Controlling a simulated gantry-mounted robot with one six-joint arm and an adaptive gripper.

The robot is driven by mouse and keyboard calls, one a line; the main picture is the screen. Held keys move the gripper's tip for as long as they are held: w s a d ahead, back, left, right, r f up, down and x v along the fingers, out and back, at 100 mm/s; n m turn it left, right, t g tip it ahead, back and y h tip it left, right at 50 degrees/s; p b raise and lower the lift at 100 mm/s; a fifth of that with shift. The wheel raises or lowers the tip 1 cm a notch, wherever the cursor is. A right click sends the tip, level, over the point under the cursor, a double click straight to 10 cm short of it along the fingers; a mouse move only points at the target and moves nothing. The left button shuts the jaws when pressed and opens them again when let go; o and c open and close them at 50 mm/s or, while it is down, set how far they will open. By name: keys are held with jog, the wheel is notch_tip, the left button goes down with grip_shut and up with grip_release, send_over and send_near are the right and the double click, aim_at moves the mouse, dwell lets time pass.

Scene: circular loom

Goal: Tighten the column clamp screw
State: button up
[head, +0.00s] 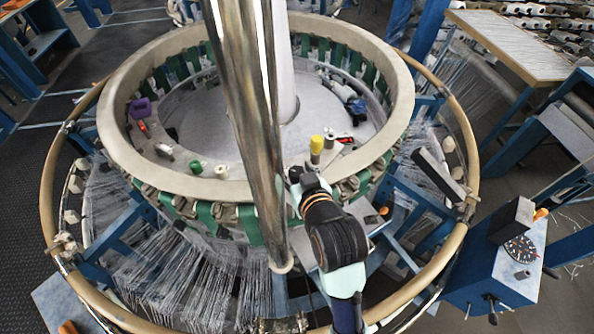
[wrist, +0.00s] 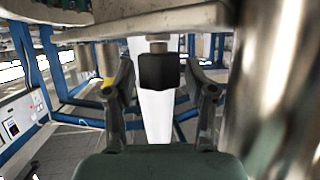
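The column clamp screw shows in the wrist view as a black faceted knob (wrist: 158,72) on a short metal shaft, below a pale ring-like part. My gripper (wrist: 163,82) is open, with one dark finger on each side of the knob and a visible gap on both sides. Whether the knob is fully between the fingertips or a little beyond them I cannot tell. In the head view my gripper (head: 300,178) is beside the shiny metal column (head: 252,130), at the front rim of the loom. There my wrist hides most of the fingers and the knob.
The loom's pale ring (head: 120,165) curves around the work area, with a wooden outer hoop (head: 468,150). A yellow-capped part (head: 316,145) stands just behind my gripper. The column fills the right of the wrist view, close to the right finger. A blue control box (head: 505,265) stands at right.

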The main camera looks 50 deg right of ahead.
aim_at(297, 172)
notch_tip(297, 172, up, 10)
dwell(0.6)
